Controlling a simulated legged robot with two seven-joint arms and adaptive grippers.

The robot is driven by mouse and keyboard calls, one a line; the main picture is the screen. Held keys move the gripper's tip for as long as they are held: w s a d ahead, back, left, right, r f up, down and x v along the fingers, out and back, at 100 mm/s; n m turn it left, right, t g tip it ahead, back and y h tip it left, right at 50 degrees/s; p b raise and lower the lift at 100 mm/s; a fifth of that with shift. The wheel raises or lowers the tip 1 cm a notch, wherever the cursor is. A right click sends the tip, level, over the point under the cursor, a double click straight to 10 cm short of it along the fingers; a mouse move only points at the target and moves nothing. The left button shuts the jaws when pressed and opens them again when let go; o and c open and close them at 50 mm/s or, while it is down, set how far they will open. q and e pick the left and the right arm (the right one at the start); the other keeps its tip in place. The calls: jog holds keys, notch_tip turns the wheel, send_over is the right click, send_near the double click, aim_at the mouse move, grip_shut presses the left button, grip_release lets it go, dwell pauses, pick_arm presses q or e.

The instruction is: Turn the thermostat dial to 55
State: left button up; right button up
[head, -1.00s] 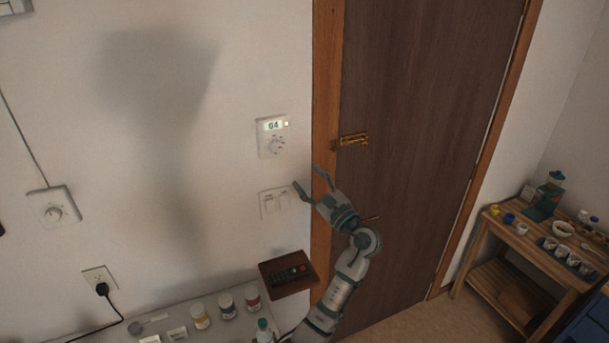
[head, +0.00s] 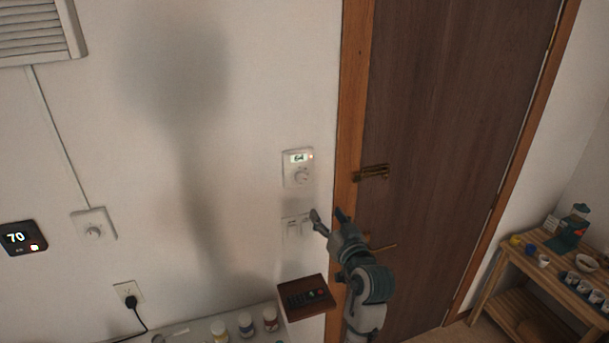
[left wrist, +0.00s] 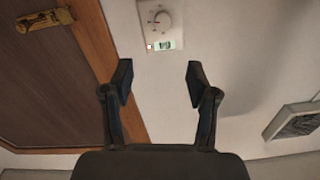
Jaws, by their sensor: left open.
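The white thermostat (head: 298,168) is on the wall left of the door frame. Its lit display (head: 299,158) reads 64, with a small red light beside it. Its round white dial (head: 302,177) sits below the display. In the left wrist view the thermostat appears upside down at the top, with the dial (left wrist: 160,20) above the display (left wrist: 165,45). My left gripper (head: 328,213) is open and empty, below and slightly right of the dial, its fingers apart from it. In the left wrist view its two fingers (left wrist: 160,82) point toward the thermostat. My right gripper is not in view.
A switch plate (head: 292,229) is below the thermostat, close to my left fingers. A brass latch (head: 371,172) is on the door. A brown box-like holder (head: 306,297) with a dark remote is lower down. A black unit (head: 22,238) reading 70 and another dial plate (head: 93,224) are further left.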

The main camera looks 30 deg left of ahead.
pick_arm(q)
jog(key=n, duration=0.1)
jog(key=p, duration=0.5)
send_near(302, 180)
jog(key=shift+n, duration=0.3)
jog(key=x, duration=0.8)
jog(key=shift+r, duration=0.25)
jog(key=shift+w+a+f+p, duration=0.15)
jog(key=shift+w+a+p, duration=0.15)
jog(key=shift+a, duration=0.1)
grip_shut()
